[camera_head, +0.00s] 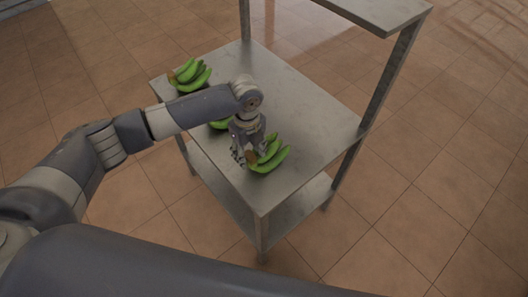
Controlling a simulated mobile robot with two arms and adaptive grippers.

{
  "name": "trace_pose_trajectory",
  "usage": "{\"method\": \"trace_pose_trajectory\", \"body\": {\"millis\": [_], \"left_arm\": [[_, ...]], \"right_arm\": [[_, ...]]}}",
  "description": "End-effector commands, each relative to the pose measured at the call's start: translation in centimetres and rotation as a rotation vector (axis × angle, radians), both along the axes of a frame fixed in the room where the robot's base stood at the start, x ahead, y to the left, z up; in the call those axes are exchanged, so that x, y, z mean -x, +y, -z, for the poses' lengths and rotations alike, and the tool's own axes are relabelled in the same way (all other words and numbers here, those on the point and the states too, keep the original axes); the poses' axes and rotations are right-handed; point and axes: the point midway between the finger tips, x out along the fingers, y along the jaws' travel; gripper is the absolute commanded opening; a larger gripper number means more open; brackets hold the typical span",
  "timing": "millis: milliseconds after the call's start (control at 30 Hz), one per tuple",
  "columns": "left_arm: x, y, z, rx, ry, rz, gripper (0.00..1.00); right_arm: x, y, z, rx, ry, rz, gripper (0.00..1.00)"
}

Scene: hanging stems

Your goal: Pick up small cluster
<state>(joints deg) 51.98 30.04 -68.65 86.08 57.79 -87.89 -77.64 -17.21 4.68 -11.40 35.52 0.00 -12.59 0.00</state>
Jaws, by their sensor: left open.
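A small cluster of green bananas (269,158) lies on the metal table near its front edge. My left gripper (245,157) is open, right at the brown stem end of this cluster; whether it touches the stem is too small to tell. Another green cluster (189,76) lies at the table's far left corner. A third green cluster (219,124) shows only in part, hidden behind my left arm. My right gripper is not in view.
The metal table (318,122) has a raised shelf (375,10) at the back right, held by upright posts. A lower shelf (222,186) sits beneath. The tabletop's right side is bare. Tiled floor (420,180) surrounds the table.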

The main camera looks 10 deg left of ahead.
Motion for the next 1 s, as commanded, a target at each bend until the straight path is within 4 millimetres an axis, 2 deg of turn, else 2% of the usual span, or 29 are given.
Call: {"method": "trace_pose_trajectory", "body": {"millis": [67, 100, 300, 767, 1000], "left_arm": [[0.0, 0.0, 0.0, 0.0, 0.0, 0.0, 0.48], [0.0, 0.0, 0.0, 0.0, 0.0, 0.0, 0.43], [0.0, 0.0, 0.0, 0.0, 0.0, -0.001, 0.0], [-0.2, 0.0, -0.6, 0.002, -0.005, -0.002, 0.0], [-0.3, -0.1, -3.0, 0.005, -0.008, -0.001, 0.0]], "right_arm": [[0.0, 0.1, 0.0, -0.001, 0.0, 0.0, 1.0], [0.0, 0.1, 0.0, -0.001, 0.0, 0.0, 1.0], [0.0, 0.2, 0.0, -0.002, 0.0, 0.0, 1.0], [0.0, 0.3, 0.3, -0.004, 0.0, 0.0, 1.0], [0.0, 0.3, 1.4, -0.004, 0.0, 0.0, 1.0]]}}
